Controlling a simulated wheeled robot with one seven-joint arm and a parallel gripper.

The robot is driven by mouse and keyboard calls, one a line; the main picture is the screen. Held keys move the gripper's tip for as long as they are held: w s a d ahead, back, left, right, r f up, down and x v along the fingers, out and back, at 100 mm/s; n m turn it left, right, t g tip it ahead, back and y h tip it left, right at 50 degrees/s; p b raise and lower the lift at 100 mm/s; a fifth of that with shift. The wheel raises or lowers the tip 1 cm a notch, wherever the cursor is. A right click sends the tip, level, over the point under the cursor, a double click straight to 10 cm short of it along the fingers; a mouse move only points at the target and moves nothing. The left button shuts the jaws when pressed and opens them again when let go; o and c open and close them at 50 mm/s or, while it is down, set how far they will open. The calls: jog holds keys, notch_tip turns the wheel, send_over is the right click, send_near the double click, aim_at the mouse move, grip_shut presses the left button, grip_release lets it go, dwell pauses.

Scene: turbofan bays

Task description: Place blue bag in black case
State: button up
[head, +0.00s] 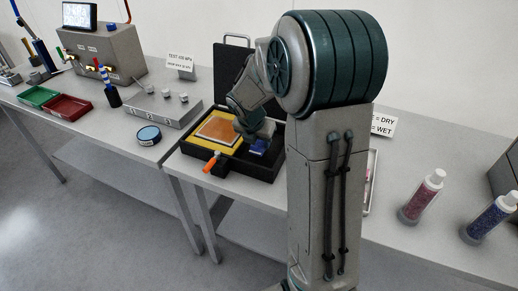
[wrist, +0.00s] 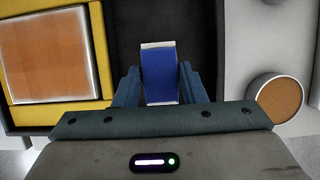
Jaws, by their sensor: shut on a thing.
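The blue bag (wrist: 160,78) is a small blue block with pale ends, held between the two fingers of my gripper (wrist: 159,86) in the wrist view. In the head view the blue bag (head: 259,146) shows below my gripper (head: 257,137), over the right part of the black case (head: 262,167). The black case is open, with its lid (head: 233,68) raised at the back. In the wrist view the dark case floor (wrist: 200,45) lies beneath the bag. I cannot tell whether the bag touches the floor.
A yellow tray with an orange panel (head: 219,128) fills the case's left part. An orange-handled tool (head: 211,162) lies at its front edge. A round blue-topped container (head: 148,135) stands left of the case. Bottles of red (head: 421,197) and blue (head: 489,217) beads stand at the right.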

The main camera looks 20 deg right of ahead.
aim_at(258, 145)
jog(key=shift+f, duration=1.8)
jog(key=shift+f+b, duration=0.15)
jog(key=shift+b, duration=0.15)
jog(key=o, duration=1)
jog(key=shift+r, duration=0.2)
